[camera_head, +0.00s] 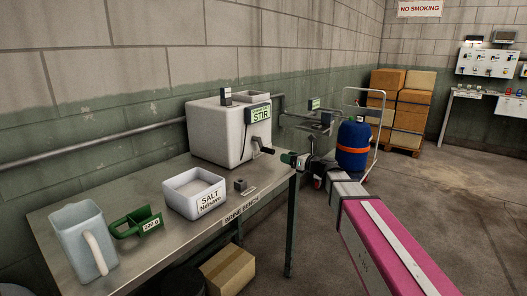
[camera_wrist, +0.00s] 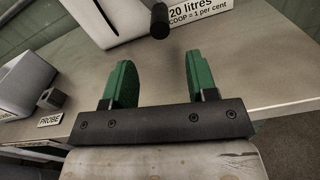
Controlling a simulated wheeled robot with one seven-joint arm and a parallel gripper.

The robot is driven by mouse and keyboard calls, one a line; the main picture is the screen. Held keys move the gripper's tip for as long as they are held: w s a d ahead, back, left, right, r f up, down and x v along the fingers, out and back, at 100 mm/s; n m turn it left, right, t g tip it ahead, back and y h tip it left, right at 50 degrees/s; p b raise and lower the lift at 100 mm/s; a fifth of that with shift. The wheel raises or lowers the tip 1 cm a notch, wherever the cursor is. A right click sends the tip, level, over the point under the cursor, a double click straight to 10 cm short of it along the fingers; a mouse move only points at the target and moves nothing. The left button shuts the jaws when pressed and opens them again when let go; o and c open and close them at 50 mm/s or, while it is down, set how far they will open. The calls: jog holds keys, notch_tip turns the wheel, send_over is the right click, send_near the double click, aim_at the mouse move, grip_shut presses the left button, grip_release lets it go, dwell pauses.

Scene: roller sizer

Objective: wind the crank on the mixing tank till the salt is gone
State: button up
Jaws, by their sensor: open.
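In the head view my gripper (camera_head: 288,159) is just right of the crank. The tank's inside is hidden, so I cannot see any salt in it.
A white salt tub (camera_head: 196,200), a green scoop (camera_head: 137,222) and a pale jug (camera_head: 84,243) stand on the bench (camera_head: 165,250) to the left. A small grey probe block (camera_head: 240,185) sits near the front edge. A blue drum (camera_head: 353,137) stands behind my arm.

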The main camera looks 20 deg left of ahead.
aim_at(268, 151)
jog(key=x, duration=1.1)
jog(key=shift+r, duration=0.1)
jog(key=shift+d, duration=0.1)
jog(key=c, duration=0.9)
